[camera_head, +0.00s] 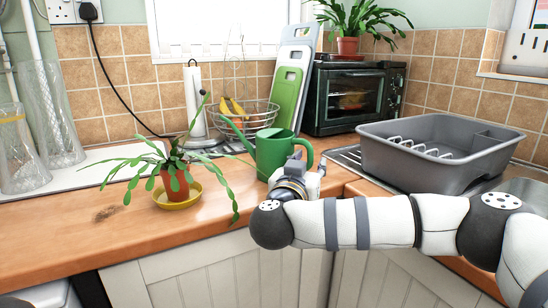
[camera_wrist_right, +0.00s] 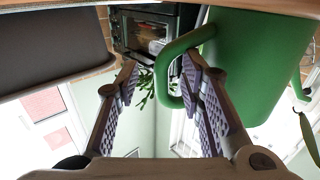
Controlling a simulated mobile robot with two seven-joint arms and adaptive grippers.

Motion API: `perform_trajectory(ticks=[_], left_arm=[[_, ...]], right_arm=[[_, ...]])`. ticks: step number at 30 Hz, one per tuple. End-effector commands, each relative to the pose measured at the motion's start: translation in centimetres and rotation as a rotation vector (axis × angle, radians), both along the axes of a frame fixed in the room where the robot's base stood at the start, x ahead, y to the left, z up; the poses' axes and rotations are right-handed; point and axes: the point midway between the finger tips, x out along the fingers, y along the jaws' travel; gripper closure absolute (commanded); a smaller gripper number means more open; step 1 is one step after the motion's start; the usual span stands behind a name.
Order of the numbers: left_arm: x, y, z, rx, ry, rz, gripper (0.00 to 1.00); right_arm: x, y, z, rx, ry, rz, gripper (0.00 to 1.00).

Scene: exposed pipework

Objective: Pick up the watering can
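The green watering can (camera_head: 272,155) stands upright on the wooden worktop, its spout pointing up to the left and its handle on the right. In the right wrist view, which is upside down, the can's body (camera_wrist_right: 255,62) fills the right side. My right gripper (camera_head: 303,168) is at the can's handle side, in front of it. In the wrist view its two fingers (camera_wrist_right: 160,72) are spread apart, with the handle loop (camera_wrist_right: 168,82) between them, nearer the right finger. I cannot tell whether that finger touches it. My left gripper is in no view.
A potted plant (camera_head: 174,181) on a yellow saucer (camera_head: 178,203) stands left of the can, its leaves reaching close to it. A grey dish tub (camera_head: 440,150) is to the right. A toaster oven (camera_head: 354,95), green board (camera_head: 286,98) and wire fruit basket (camera_head: 245,117) are behind.

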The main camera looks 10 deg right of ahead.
Motion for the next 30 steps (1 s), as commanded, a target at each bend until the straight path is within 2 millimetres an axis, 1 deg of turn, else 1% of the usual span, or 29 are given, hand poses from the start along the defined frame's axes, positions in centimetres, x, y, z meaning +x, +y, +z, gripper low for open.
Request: perform_trajectory(ticks=[1, 4, 11, 12, 14, 15, 16, 27, 30], left_arm=[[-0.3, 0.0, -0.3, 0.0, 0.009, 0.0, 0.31], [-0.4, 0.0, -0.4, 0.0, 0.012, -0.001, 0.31], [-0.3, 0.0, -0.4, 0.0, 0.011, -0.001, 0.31], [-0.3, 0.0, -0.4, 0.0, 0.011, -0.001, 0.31], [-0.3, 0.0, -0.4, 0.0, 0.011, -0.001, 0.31], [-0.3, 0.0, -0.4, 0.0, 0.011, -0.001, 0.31], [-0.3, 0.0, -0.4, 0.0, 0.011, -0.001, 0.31], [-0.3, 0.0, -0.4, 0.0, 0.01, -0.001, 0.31], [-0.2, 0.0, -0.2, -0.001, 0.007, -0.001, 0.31]], right_arm=[[0.8, -0.5, -0.6, 0.001, 0.006, -0.003, 0.65], [1.7, -1.0, -0.3, 0.0, 0.004, 0.0, 0.65], [1.9, -1.0, -0.1, -0.001, 0.001, 0.002, 0.65], [1.9, -1.0, -0.1, -0.001, 0.001, 0.002, 0.74], [1.9, -1.0, -0.1, -0.001, 0.001, 0.002, 0.87], [1.9, -1.0, -0.1, 0.0, 0.001, 0.002, 0.96], [1.9, -1.0, -0.1, 0.0, 0.001, 0.002, 1.0], [1.9, -1.0, 0.1, 0.001, -0.002, 0.002, 1.0], [1.9, -1.0, 0.8, 0.001, -0.004, 0.003, 1.0]])
